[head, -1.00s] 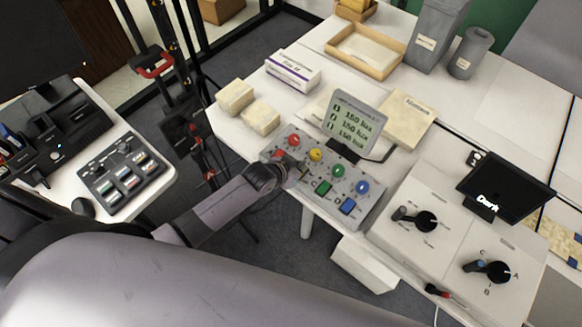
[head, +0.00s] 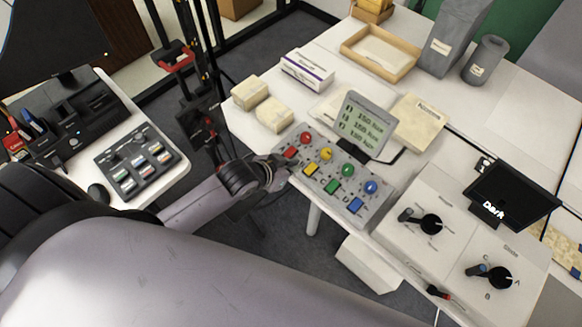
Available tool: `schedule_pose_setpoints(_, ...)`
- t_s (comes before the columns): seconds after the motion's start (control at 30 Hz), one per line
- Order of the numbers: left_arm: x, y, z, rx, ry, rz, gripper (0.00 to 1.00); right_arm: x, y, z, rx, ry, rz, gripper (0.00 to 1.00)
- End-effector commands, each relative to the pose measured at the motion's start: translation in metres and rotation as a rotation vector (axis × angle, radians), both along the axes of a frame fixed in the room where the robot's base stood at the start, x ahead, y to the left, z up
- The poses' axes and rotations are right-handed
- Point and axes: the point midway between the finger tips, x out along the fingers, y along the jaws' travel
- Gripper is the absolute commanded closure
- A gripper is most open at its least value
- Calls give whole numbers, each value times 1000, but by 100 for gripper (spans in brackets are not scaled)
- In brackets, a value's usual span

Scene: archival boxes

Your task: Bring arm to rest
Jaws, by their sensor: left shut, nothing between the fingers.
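My left arm comes in from the lower left. Its gripper (head: 279,169) is shut and empty, beside the near left edge of the grey control panel (head: 318,191). The panel carries red, yellow, green and blue round knobs, with square buttons in front of them. The fingertips are small and dark, close to the red button (head: 290,152); I cannot tell whether they touch the panel. My right gripper is not in the picture.
A screen (head: 365,124) with lux readings stands behind the panel. Cream boxes (head: 273,117), a wooden tray (head: 379,53) and grey containers (head: 484,59) are on the white table. Switch boxes (head: 430,226) lie right. A button console (head: 136,163) sits left. Open floor lies between the tables.

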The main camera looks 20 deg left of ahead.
Motion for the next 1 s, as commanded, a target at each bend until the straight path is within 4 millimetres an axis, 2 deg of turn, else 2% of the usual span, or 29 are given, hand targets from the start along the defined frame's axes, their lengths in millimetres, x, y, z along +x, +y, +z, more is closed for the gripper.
schedule_pose_setpoints(0.6,-2,1,2,0,0,0,100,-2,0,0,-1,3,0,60)
schedule_pose_setpoints(0.7,-3,3,-5,2,7,6,100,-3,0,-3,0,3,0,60)
schedule_pose_setpoints(0.77,-4,7,-21,10,21,16,100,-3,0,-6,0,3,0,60)
schedule_pose_setpoints(0.87,-10,21,-70,30,65,49,100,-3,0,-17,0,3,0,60)
schedule_pose_setpoints(0.97,-28,39,-139,61,130,90,100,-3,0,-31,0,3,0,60)
schedule_pose_setpoints(1.0,-38,47,-168,74,158,105,100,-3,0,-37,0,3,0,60)
